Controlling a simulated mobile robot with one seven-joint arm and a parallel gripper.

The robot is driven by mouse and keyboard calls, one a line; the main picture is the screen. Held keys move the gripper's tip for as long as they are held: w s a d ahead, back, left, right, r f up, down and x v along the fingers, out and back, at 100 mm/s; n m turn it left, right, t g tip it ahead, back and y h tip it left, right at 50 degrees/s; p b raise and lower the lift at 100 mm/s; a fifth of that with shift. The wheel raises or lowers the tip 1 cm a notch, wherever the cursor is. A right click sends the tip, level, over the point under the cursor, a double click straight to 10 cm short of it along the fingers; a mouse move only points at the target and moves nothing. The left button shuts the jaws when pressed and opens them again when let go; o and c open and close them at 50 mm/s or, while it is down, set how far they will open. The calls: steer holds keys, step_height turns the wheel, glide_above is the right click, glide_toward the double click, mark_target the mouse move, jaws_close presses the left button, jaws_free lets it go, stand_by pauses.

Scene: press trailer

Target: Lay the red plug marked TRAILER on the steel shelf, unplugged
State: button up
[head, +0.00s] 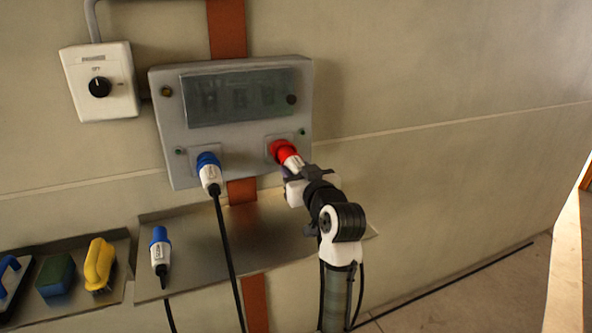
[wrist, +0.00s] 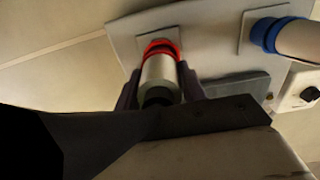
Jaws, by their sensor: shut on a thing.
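The red plug (head: 291,160) has a red collar and a white body. It sits at the right socket of the grey socket box (head: 162,100) on the wall. My gripper (head: 300,176) is shut on the plug's white body, which also shows between the fingers in the wrist view (wrist: 160,77). The red collar meets the socket plate, so the plug looks seated in it. No marking can be read on it. The steel shelf (head: 205,262) is below the box, with bare metal in its middle.
A blue plug (head: 209,175) is in the left socket, its black cable hanging across the shelf. Another blue plug (head: 160,250) lies at the shelf's left end. A rotary switch (head: 99,87) is at upper left.

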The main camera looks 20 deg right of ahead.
steer(key=shift+s, duration=2.4)
steer(key=shift+f, duration=0.1)
